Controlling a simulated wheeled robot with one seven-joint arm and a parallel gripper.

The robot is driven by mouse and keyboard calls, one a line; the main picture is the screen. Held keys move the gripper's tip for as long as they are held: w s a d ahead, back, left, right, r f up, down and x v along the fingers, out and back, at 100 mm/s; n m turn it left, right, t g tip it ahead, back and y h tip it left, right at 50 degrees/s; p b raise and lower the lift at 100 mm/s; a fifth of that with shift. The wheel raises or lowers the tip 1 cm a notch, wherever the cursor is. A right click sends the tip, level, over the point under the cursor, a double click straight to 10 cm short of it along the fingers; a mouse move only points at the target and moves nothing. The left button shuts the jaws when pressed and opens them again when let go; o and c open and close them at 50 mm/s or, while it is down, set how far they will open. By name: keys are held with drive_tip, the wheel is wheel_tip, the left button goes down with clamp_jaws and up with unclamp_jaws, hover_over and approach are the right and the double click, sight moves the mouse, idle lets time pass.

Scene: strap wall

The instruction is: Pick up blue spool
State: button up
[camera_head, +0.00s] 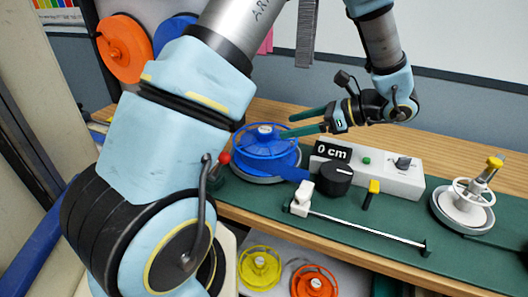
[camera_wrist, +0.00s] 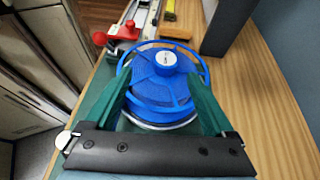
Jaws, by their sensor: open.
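The blue spool (camera_head: 264,147) sits on a round grey base on the green mat, left of the white meter box. It has a white hub cap and a blue rim. In the wrist view the blue spool (camera_wrist: 160,80) lies in the middle, between and beyond the two green fingers. My gripper (camera_head: 302,124) is open, with its green fingers pointing left close to the spool's upper right side. In the wrist view my gripper (camera_wrist: 163,105) has a finger on each side of the spool's near part. I cannot tell whether they touch it. My arm hides part of the mat's left side.
The white meter box (camera_head: 385,172) reading "0 cm" stands right of the spool, with a black knob (camera_head: 336,177). A red-knobbed lever (camera_head: 224,158) is close on the spool's left. A white winder (camera_head: 463,205) stands far right. Yellow (camera_head: 260,267) and orange (camera_head: 313,282) spools lie below.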

sight(268, 130)
drive_tip(key=shift+w+d+f+m+t, duration=0.1)
drive_tip(key=shift+w+d+m+t, duration=0.3)
drive_tip(key=shift+t, duration=0.2)
drive_tip(key=p+x, duration=0.1)
drive_tip(key=x, duration=0.2)
drive_tip(key=shift+a+f+p, duration=0.15)
drive_tip(key=shift+a+p, duration=0.1)
drive_tip(key=shift+p, duration=0.1)
drive_tip(key=p+x, duration=0.3)
drive_tip(key=x, duration=0.2)
drive_tip(key=shift+s+a+f, duration=0.1)
drive_tip(key=shift+a+f, duration=0.3)
drive_tip(key=shift+f, duration=0.05)
clamp_jaws()
